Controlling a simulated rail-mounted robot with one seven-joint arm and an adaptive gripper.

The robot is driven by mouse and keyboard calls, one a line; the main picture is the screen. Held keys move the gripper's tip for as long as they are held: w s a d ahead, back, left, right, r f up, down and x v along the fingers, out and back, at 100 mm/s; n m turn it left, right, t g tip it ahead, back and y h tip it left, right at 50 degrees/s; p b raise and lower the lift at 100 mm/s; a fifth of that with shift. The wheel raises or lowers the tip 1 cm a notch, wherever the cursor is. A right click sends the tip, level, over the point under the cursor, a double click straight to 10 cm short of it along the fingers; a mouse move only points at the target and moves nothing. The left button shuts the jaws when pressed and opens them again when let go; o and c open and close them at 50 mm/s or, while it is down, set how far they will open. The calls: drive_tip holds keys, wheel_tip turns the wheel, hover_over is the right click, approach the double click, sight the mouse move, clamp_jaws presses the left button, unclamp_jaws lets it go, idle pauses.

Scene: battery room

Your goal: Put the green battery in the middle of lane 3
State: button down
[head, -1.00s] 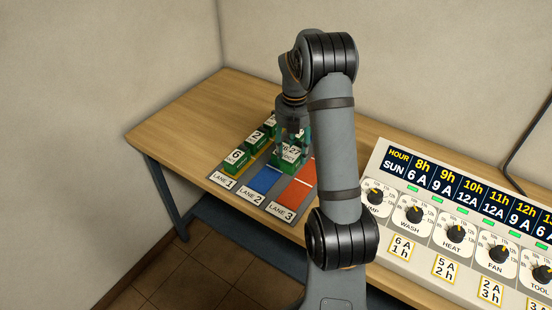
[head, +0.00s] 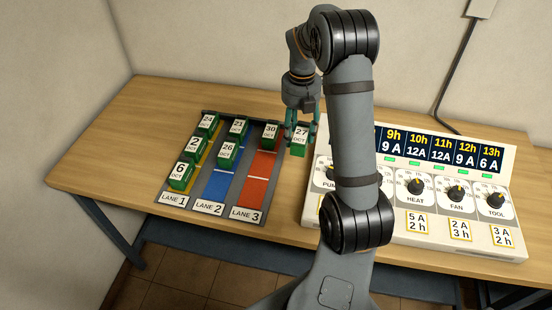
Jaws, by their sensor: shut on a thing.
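My gripper (head: 301,128) is shut on a green battery (head: 299,150) with a white label reading 27 OCT. It holds the battery upright just right of the lane tray, between lane 3 and the control panel. I cannot tell the height of its underside above the table. Lane 3 (head: 255,184) is a red strip with a pale line across it. A green battery marked 30 OCT (head: 269,138) stands at its back end. The middle and front of lane 3 are bare.
Lane 1 (head: 208,161), yellow, holds three green batteries, marked 24, 2 and 6. Lane 2 (head: 219,184), blue, holds batteries marked 21 (head: 238,132) and 26 (head: 227,156). The control panel (head: 420,238) stands right of my gripper, partly behind my arm. The table is clear left of the tray.

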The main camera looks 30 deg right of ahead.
drive_tip(key=shift+w+a+f, duration=0.2)
drive_tip(key=shift+a+f, duration=0.05)
drive_tip(key=shift+a, duration=0.1)
drive_tip(key=shift+n, duration=0.3)
drive_tip(key=w+a+f, duration=0.2)
drive_tip(key=w+a+f+p, duration=0.1)
drive_tip(key=w+a+f, duration=0.1)
drive_tip(key=w+a, duration=0.1)
drive_tip(key=w+a+f, duration=0.2)
drive_tip(key=a, duration=0.1)
drive_tip(key=shift+w+a+f, duration=0.15)
drive_tip(key=shift+f+p, duration=0.8)
drive_tip(key=shift+f, duration=1.25)
drive_tip(key=shift+f, duration=0.15)
drive_tip(key=c, duration=0.9)
unclamp_jaws()
